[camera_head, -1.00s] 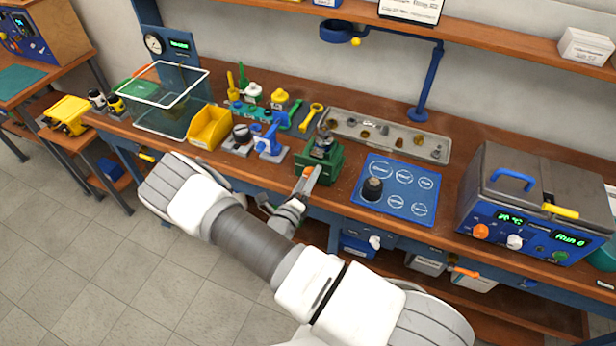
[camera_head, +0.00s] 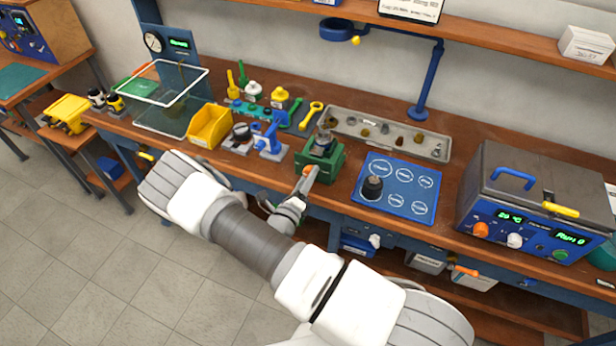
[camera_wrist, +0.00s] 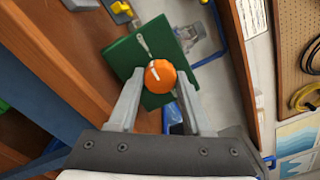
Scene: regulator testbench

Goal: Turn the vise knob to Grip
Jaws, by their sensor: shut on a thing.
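The green vise (camera_head: 319,160) stands at the front edge of the workbench, with a metal part in its top. Its orange knob (camera_wrist: 160,76) faces my gripper and carries a white pointer line; the green vise body (camera_wrist: 145,48) shows behind it in the wrist view. My gripper (camera_wrist: 158,98) is shut on the orange knob, one finger on each side of it. In the head view my gripper (camera_head: 306,184) reaches the vise front from below, and the knob is mostly hidden by the fingers. I cannot read any Grip mark.
A blue mat (camera_head: 396,188) with a black knob-like piece lies right of the vise. A blue stand (camera_head: 270,143) and a yellow bin (camera_head: 209,126) stand to the left. A grey tray (camera_head: 388,135) lies behind. A grey machine (camera_head: 535,200) stands far right.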

